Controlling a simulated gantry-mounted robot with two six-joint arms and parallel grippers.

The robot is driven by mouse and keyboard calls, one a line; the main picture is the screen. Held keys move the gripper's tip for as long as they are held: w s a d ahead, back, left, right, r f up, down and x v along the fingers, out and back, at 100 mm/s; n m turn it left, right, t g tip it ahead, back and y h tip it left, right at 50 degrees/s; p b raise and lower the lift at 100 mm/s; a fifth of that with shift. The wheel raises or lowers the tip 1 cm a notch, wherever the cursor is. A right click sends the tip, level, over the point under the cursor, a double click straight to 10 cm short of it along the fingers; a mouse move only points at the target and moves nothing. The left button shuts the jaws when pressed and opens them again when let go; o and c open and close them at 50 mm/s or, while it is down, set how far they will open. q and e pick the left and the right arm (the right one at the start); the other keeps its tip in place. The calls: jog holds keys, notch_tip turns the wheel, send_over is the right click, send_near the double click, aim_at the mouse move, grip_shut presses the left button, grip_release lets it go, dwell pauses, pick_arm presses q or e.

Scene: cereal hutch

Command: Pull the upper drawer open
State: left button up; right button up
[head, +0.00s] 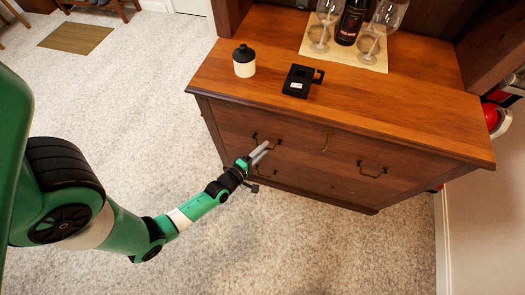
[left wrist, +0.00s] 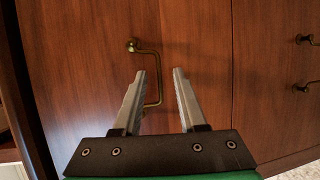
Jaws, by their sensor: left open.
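The upper drawer (head: 300,138) of the wooden hutch looks shut, flush with the front. Its left handle (head: 276,143) is a thin brass bail; its right handle (head: 372,170) is free. My left gripper (head: 264,150) is open at the left handle. In the left wrist view, my left gripper (left wrist: 160,72) shows two grey fingers apart, with the brass handle (left wrist: 158,75) showing between them, nearer the left finger. The left finger hides part of the handle's lower end. I cannot tell whether a finger touches it. My right gripper is not in view.
Carpet (head: 310,240) in front of the hutch is clear.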

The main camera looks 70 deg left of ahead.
pick_arm(q)
grip_shut()
dwell(1.4)
